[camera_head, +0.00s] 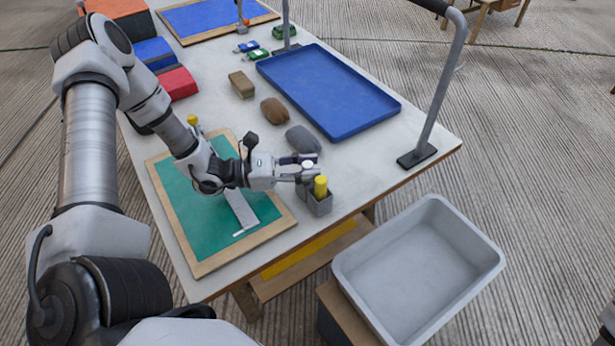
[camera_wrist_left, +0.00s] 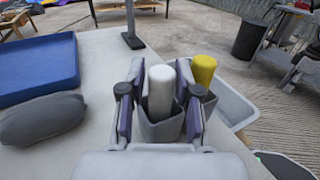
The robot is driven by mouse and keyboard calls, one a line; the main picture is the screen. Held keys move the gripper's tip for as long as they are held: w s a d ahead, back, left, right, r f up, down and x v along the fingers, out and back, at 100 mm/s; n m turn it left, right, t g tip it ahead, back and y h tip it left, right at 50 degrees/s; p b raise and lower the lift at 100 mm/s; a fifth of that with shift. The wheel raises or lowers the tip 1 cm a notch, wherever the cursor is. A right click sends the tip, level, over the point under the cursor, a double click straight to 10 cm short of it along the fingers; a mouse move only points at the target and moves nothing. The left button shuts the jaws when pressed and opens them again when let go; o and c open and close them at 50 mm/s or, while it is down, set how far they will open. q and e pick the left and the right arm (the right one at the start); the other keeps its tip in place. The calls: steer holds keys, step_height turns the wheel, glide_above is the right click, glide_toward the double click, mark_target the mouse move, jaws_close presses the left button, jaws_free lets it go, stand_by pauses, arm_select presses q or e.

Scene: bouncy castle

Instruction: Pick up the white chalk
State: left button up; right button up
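The white chalk (camera_head: 308,164) is a thick upright stick standing in a grey two-part holder (camera_head: 320,207). It also shows in the left wrist view (camera_wrist_left: 161,92), where the holder (camera_wrist_left: 160,130) is around its lower part. A yellow chalk (camera_head: 321,186) stands in the holder's other compartment, beside the white one; it also shows in the left wrist view (camera_wrist_left: 203,70). My left gripper (camera_head: 302,168) is open at the holder, with one finger on each side of the white chalk. In the left wrist view, small gaps show between the fingers (camera_wrist_left: 160,100) and the chalk. My right gripper is not in view.
A green board (camera_head: 185,215) with a wooden frame lies under my left arm. A blue tray (camera_head: 330,85), a grey stone-like lump (camera_head: 303,139) and a brown one (camera_head: 274,111) lie behind. A grey tub (camera_head: 420,265) stands beyond the table's near edge. A metal post (camera_head: 440,90) stands right.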

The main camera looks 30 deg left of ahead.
arm_select(q)
steer(key=shift+d+r, duration=0.1)
steer(key=c, duration=0.6)
